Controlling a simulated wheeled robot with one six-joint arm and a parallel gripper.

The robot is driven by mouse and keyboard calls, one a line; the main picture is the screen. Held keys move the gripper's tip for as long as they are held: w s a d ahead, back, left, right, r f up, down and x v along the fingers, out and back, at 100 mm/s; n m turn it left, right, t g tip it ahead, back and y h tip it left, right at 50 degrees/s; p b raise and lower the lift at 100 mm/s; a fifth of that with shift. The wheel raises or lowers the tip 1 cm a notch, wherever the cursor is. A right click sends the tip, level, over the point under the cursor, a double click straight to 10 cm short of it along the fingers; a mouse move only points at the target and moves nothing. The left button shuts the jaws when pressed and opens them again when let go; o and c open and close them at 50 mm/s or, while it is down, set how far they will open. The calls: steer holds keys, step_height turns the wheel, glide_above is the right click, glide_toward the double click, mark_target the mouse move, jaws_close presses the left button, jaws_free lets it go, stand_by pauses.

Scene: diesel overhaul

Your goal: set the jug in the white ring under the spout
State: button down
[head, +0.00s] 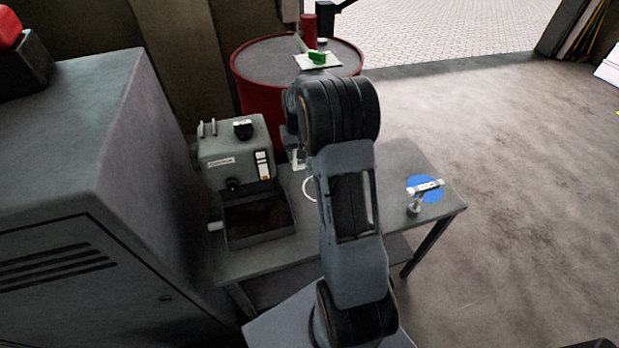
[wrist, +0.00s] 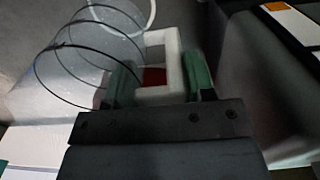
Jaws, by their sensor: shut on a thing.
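The jug (wrist: 175,60) shows in the wrist view as a clear body outlined by thin dark rings, with a pale square handle. My gripper (wrist: 155,82) is shut on that handle between its green finger pads; a bit of red shows through the handle. In the head view my arm mostly hides the gripper and jug. The white ring (head: 309,189) lies on the table, partly covered by my arm. Part of a white ring (wrist: 121,28) also shows beyond the jug in the wrist view; the jug looks apart from its middle. I cannot make out the spout.
A grey machine (head: 234,155) stands on the table at left, beside a tall grey cabinet (head: 85,140). A red drum (head: 248,92) with a green handle (head: 317,57) on top stands behind. A blue disc (head: 432,188) with a pale T-shaped tool (head: 416,205) is at right.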

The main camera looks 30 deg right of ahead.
mark_target(299, 166)
steer(key=shift+f+p, duration=0.5)
steer(key=shift+f, duration=3.95)
steer(key=shift+f, duration=0.1)
steer(key=shift+f, duration=0.15)
steer(key=shift+c, duration=2.4)
jaws_free()
step_height(299, 166, up, 12)
steer(key=shift+r+b, duration=0.2)
steer(key=shift+b, duration=0.5)
